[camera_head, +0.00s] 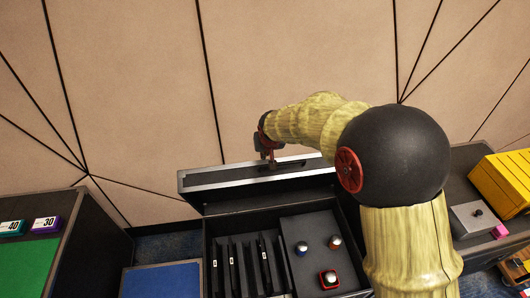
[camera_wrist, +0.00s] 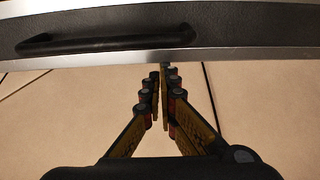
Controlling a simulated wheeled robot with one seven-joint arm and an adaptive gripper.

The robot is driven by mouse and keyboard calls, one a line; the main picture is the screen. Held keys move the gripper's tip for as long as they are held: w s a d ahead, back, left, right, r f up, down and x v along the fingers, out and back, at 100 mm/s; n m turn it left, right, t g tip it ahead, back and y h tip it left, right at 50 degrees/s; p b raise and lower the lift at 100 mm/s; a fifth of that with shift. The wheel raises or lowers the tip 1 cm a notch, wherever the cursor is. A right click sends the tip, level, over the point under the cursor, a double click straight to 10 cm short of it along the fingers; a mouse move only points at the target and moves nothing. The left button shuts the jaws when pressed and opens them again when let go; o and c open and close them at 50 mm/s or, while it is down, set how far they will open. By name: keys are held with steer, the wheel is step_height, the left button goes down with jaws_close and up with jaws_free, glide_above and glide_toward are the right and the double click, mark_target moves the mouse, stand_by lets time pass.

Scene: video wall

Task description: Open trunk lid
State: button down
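The trunk (camera_head: 212,222) is a black case with silver trim. Its lid (camera_head: 225,180) stands raised at the back, roughly upright, with the trunk's inside exposed. My gripper (camera_head: 268,157) is at the lid's handle side, above its raised edge. In the wrist view, the lid (camera_wrist: 250,30) crosses the top, with a black bar handle (camera_wrist: 105,40) left of centre.
Inside the trunk are several black upright slats (camera_head: 238,265) and a grey panel (camera_head: 312,255) with knobs. A table with a green surface (camera_head: 25,265) stands left, beside a blue panel (camera_head: 162,280). A yellow case (camera_head: 500,180) is right. The panelled wall (camera_head: 130,80) is close behind.

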steer(key=v, duration=1.1)
steer(key=shift+s+r, duration=0.15)
